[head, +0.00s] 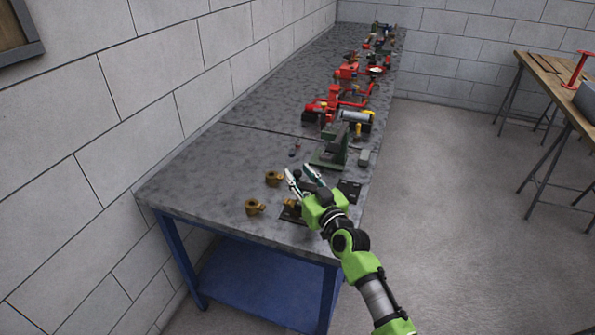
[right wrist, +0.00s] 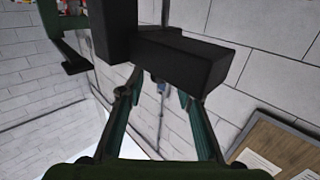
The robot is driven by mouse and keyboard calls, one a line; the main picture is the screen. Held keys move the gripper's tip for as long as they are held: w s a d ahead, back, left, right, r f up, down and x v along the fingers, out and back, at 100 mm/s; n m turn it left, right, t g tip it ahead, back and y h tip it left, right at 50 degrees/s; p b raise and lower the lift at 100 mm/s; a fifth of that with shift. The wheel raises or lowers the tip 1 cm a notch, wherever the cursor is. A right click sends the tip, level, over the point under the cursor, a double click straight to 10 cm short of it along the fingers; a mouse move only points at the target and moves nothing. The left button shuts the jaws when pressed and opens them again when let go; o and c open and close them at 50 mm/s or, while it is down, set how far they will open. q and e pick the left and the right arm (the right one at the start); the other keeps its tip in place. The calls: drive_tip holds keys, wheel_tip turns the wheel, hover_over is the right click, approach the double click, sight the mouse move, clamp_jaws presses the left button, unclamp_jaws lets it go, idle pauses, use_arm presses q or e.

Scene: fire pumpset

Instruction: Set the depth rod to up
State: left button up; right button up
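The depth rod cannot be picked out with certainty in either view. A green machine (head: 331,148) stands on the grey workbench (head: 215,165), just beyond my right gripper (head: 303,176). The right gripper's two fingers are spread apart over the near part of the bench, with nothing visibly held. In the right wrist view, the open fingers (right wrist: 160,90) point toward a black blocky part (right wrist: 185,60), which overlaps the fingertip area. Contact cannot be told. A green part (right wrist: 62,22) shows at the upper left there. My left gripper is not in view.
Brass fittings (head: 254,207) stand near the bench's front edge, left of the gripper. A dark flat piece (head: 349,189) lies to its right. Red equipment (head: 335,103) fills the bench farther back. A wall runs along the left.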

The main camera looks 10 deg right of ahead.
drive_tip(key=shift+w+a, duration=0.15)
drive_tip(key=shift+w, duration=0.7)
clamp_jaws()
wheel_tip(320, 180, up, 4)
drive_tip(key=p, duration=0.4)
drive_tip(key=shift+r, duration=0.2)
unclamp_jaws()
